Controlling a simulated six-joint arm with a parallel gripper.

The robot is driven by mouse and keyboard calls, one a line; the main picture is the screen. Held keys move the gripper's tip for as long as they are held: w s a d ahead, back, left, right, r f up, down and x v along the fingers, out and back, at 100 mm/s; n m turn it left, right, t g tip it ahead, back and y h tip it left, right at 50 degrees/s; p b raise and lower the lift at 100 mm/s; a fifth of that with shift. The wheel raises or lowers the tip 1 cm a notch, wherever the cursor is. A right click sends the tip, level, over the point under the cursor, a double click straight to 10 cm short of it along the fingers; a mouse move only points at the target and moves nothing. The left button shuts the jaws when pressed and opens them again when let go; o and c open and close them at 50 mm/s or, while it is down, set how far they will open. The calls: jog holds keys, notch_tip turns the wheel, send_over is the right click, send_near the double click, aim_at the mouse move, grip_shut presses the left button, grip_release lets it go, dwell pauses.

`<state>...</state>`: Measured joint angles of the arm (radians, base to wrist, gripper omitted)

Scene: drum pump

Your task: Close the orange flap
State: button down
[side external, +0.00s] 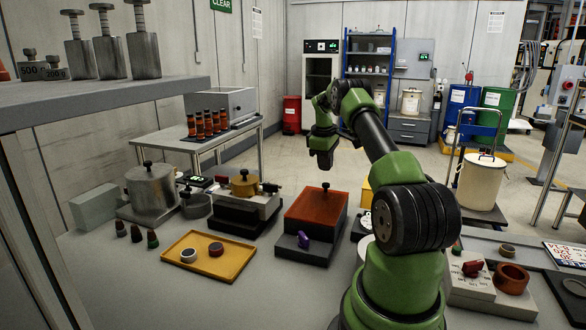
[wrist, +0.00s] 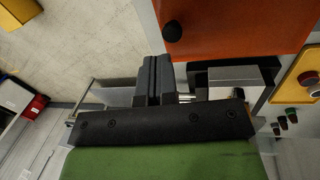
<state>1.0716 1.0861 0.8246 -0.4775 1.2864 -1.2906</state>
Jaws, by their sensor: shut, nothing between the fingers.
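The orange flap (side external: 316,207) is a flat orange panel on a dark box (side external: 300,251) in the middle of the bench, with a black knob at its far edge and a purple handle (side external: 304,241) at the box's front. I cannot tell how far it stands open. My gripper (side external: 322,162) hangs above and behind the flap, pointing down and apart from it. In the wrist view the flap (wrist: 240,28) fills the top right, and its black knob (wrist: 172,31) is just above my fingertips (wrist: 153,62). The fingers are together and empty.
Left of the flap stands a device with a brass-coloured top (side external: 243,186). A yellow tray (side external: 208,273) with small round parts lies at the front left. A metal pot (side external: 152,187) stands further left. A red-knobbed box (side external: 472,285) is at right. Open bench lies before the flap.

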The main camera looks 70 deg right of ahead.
notch_tip(320, 180, up, 10)
jog(key=a, duration=0.2)
jog(key=w+a+r+t, duration=0.15)
jog(key=a+r, duration=0.25)
jog(key=a, duration=0.4)
jog(key=w+a+r+t, duration=0.1)
jog(key=w+a+r, duration=0.25)
jog(key=a, duration=0.45)
jog(key=w+a+r+t, duration=0.2)
jog(key=a+r, duration=0.2)
jog(key=a, duration=0.5)
jog(key=s+a+f+m+t+y, duration=0.1)
jog(key=s+a+f+y, duration=0.1)
jog(key=s+a, duration=0.4)
jog(key=s+a+f+m+t+y, duration=0.2)
jog(key=s+a, duration=0.5)
jog(key=a, duration=0.4)
jog(key=shift+s+f, duration=0.15)
jog(key=shift+f, duration=0.1)
